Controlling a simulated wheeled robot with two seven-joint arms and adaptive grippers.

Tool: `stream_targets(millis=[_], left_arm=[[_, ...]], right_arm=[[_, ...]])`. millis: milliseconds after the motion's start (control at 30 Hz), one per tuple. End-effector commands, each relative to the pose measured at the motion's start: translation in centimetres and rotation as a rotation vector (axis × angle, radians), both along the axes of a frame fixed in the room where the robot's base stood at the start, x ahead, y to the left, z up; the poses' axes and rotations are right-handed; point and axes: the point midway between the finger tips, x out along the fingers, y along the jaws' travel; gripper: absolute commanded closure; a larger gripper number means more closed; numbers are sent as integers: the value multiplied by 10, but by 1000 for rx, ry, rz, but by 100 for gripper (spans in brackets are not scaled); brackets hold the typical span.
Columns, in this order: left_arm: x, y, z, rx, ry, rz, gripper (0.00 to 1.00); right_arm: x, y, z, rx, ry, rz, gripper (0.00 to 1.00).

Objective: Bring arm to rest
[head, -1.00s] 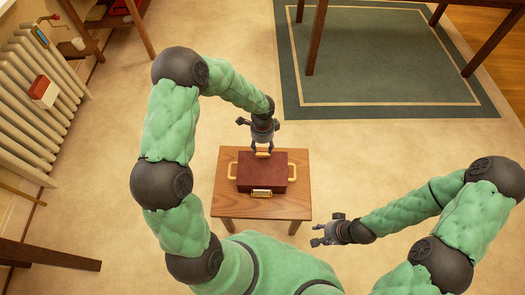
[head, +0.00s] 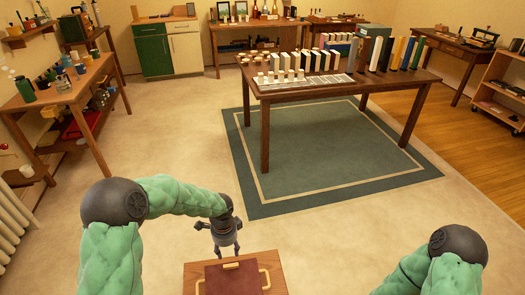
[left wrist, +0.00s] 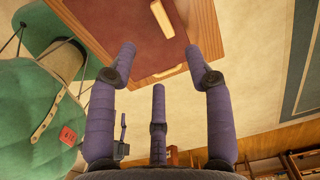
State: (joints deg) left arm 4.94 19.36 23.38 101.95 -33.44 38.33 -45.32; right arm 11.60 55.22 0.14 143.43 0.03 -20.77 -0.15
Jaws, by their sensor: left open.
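A dark red case (head: 232,281) with light wooden handles lies on a small wooden table (head: 196,275) at the bottom of the head view, partly cut off. The case also shows at the top of the left wrist view (left wrist: 118,22). My left arm is bent and raised, coming in from the left. My left gripper (head: 227,252) points down by the case's far handle (head: 231,266). In the left wrist view its fingers (left wrist: 160,52) are spread with nothing between them. Only the elbow part of my right arm shows at lower right; its gripper is out of frame.
A long table (head: 290,92) with books and small blocks stands on a green rug (head: 345,165) ahead. Pale floor is open around the small table.

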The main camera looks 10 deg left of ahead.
Motion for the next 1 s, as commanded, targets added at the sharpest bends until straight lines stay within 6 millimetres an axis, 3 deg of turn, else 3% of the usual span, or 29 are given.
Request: stream_targets(millis=[167, 267, 400, 600, 800, 1000], left_arm=[[-9, -12, -10, -38, 11, 48, 48], [-27, -36, -29, -114, 35, 165, 48], [-67, -79, -57, -241, 88, 446, 48], [-130, -119, -81, -330, 174, 910, 48], [-176, -129, -88, -323, 209, 1252, 48], [-191, -129, -91, -310, 210, 1370, 48]], right_arm=[[0, 0, 5, 0, 0, 0, 56], [0, 0, 15, 0, 0, 0, 56], [0, 0, 34, 0, 0, 0, 56], [0, 0, 57, 0, 0, 0, 56], [0, 0, 72, 0, 0, 0, 56], [0, 0, 75, 0, 0, 0, 56]])
